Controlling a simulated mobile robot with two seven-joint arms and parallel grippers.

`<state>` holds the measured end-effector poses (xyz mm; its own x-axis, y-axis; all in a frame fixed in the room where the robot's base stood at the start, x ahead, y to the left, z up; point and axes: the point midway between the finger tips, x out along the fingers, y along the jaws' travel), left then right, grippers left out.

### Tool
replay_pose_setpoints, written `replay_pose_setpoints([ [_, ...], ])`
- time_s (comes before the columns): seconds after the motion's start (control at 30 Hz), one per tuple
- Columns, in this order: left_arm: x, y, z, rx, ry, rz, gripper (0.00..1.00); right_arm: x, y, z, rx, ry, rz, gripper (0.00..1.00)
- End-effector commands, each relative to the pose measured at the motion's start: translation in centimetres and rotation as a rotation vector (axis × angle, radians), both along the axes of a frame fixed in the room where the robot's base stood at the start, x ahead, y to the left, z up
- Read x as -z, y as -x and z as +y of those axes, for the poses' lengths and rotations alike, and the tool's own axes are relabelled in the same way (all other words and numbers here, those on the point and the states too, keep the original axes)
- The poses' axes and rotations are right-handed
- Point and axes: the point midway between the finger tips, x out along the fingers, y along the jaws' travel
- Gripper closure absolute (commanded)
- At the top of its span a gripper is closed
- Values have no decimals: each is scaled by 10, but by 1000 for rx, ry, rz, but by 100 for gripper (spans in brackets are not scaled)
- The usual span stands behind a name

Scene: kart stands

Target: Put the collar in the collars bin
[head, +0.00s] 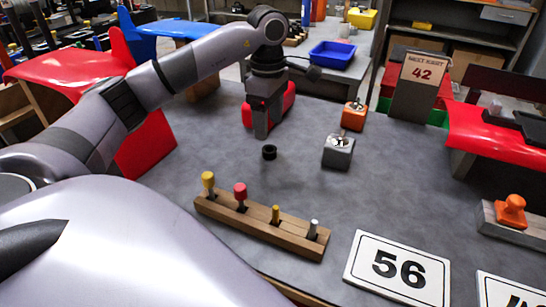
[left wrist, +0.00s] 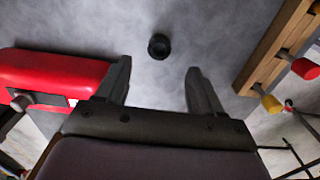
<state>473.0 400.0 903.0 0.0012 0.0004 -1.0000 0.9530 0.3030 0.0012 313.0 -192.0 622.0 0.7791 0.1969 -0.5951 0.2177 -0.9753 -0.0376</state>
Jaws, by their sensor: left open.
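The collar, a small black ring (head: 269,152), lies flat on the grey bench top. It also shows in the left wrist view (left wrist: 159,46), beyond the fingertips and roughly centred between them. My left gripper (head: 262,132) points down just behind the collar. In the left wrist view its two fingers (left wrist: 158,66) stand apart with nothing between them. My right gripper is not in view.
A red object (head: 288,98) sits behind my left gripper. A grey block (head: 338,152) and an orange block (head: 354,116) stand to the right. A wooden rack (head: 262,227) with several coloured-top pegs lies in front. A "56" card (head: 398,268) lies at front right.

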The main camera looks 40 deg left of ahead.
Motion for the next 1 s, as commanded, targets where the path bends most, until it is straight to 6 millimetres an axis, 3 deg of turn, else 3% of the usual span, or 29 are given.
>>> replay_pose_setpoints([
  [0.5,65,-1,-1,1,0,3,33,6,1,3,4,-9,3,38],
  [0.77,69,-1,-1,1,0,1,33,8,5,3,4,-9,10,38],
  [0.8,69,-1,-1,1,0,1,36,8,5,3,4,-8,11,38],
  [0.97,69,-1,-1,1,0,1,88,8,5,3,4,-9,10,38],
  [1.0,69,-1,-1,1,0,1,94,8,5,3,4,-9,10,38],
])
